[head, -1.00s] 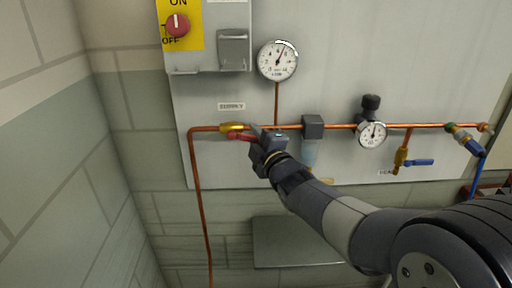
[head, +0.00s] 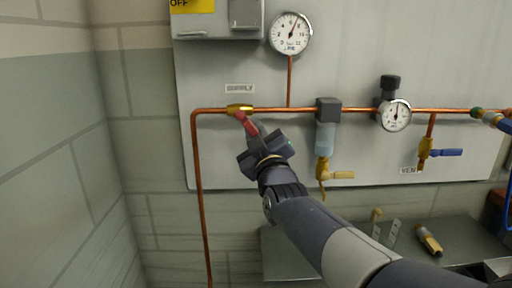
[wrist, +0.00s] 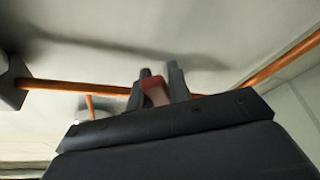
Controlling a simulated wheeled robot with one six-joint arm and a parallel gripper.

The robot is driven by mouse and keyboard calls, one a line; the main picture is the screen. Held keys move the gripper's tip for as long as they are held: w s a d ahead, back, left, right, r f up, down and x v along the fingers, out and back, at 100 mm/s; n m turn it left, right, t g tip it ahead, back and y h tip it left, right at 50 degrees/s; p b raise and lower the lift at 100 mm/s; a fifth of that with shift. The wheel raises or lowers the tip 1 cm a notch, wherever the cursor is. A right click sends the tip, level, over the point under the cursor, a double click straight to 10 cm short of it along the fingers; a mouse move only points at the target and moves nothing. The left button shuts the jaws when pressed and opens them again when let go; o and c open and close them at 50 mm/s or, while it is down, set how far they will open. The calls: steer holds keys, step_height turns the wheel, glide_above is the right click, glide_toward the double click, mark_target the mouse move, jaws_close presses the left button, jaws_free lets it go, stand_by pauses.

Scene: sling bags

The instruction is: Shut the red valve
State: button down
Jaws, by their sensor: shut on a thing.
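The red valve has a brass body (head: 239,108) on the copper pipe under the "SUPPLY" label. Its red handle (head: 245,122) slants down and to the right from the body in the head view. My gripper (head: 257,134) is shut on the handle from below right. In the wrist view the red handle (wrist: 154,91) stands between the two fingers of my gripper (wrist: 160,82). The fingers hide the handle's outer end.
A gauge (head: 290,34) sits above the pipe. A filter (head: 327,135), a regulator gauge (head: 396,115) and a blue-handled valve (head: 425,148) are to the right. A grey shelf (head: 290,250) with a yellow-and-black tool (head: 428,239) is below. A wall stands at left.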

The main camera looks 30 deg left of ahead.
steer(key=shift+s+a+f+m+t+h, duration=0.25)
steer(key=shift+a+m+t+h, duration=0.35)
steer(key=shift+m, duration=1.15)
steer(key=shift+s+a+f+m+t+h, duration=0.15)
steer(key=shift+s+a+m+t+h, duration=0.4)
steer(key=shift+m, duration=1.15)
steer(key=shift+s+a+f+m+t+h, duration=0.15)
steer(key=shift+a+m+t+h, duration=0.5)
steer(key=shift+m, duration=1.1)
steer(key=shift+d+h, duration=0.2)
steer(key=shift+h, duration=0.1)
steer(key=c, duration=1.3)
jaws_free()
steer(key=shift+f, duration=0.1)
steer(key=v, duration=1)
steer(key=shift+s+d+f+b, duration=0.1)
steer(key=shift+s+f+b, duration=0.2)
steer(key=shift+b, duration=0.1)
